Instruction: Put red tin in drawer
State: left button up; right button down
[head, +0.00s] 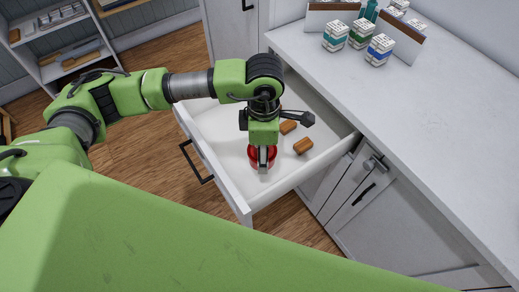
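The red tin (253,155) is inside the open white drawer (215,122), near its front right part. My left gripper (263,168) points down into the drawer, right over the tin. Its fingers cover the middle of the tin, and red shows on both sides of them. I cannot tell whether the fingers are closed on the tin or whether the tin touches the drawer floor. My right gripper is not in view.
Two brown blocks (303,146) lie in the drawer right of the tin. The drawer has a black handle (197,163). Several small labelled boxes (379,50) stand on the white countertop (430,110). A shelf unit (65,45) stands at the back left.

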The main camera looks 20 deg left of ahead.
pick_arm(q)
jog(key=f, duration=0.1)
jog(key=w+a+f, duration=0.1)
jog(key=w+f, duration=0.1)
jog(key=shift+w+a+f, duration=0.2)
jog(key=shift+a+f, duration=0.05)
jog(key=shift+a, duration=0.05)
notch_tip(320, 180, down, 3)
jog(key=shift+w+a+f+p, duration=0.1)
jog(key=shift+w+a+p, duration=0.05)
jog(key=shift+p, duration=0.75)
jog(key=shift+f, duration=0.2)
jog(key=shift+f+b, duration=0.2)
jog(key=shift+b, duration=0.1)
jog(key=o, duration=1.1)
jog(key=shift+r, duration=0.1)
